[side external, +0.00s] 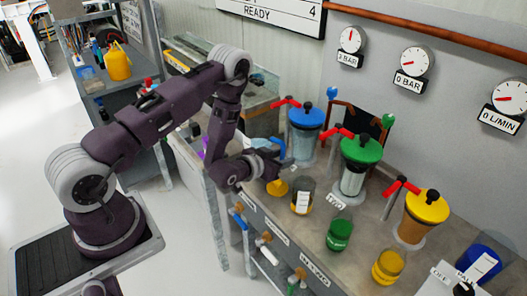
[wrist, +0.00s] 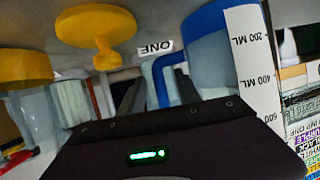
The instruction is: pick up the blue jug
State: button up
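The blue jug (wrist: 208,55) fills the upper right of the wrist view, with a blue rim and handle and a white millilitre scale on its side. In the side view the jug (side external: 264,144) is partly hidden behind my gripper (side external: 281,157), at the bench's left end. In the wrist view my dark fingertips (wrist: 156,92) are apart, with the blue handle between or just in front of them. I see a gap on the handle's left; whether either finger touches it is unclear.
A yellow funnel-like part (side external: 277,187) and a labelled glass jar (side external: 302,196) stand close to my gripper. Blue, green and yellow-topped pumps (side external: 358,165) with red levers line the bench. Green (side external: 339,235) and yellow (side external: 388,267) jugs stand in front.

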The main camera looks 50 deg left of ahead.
jog(key=shift+w+f, duration=0.1)
jog(key=shift+w, duration=0.1)
grip_shut()
dwell(1.3)
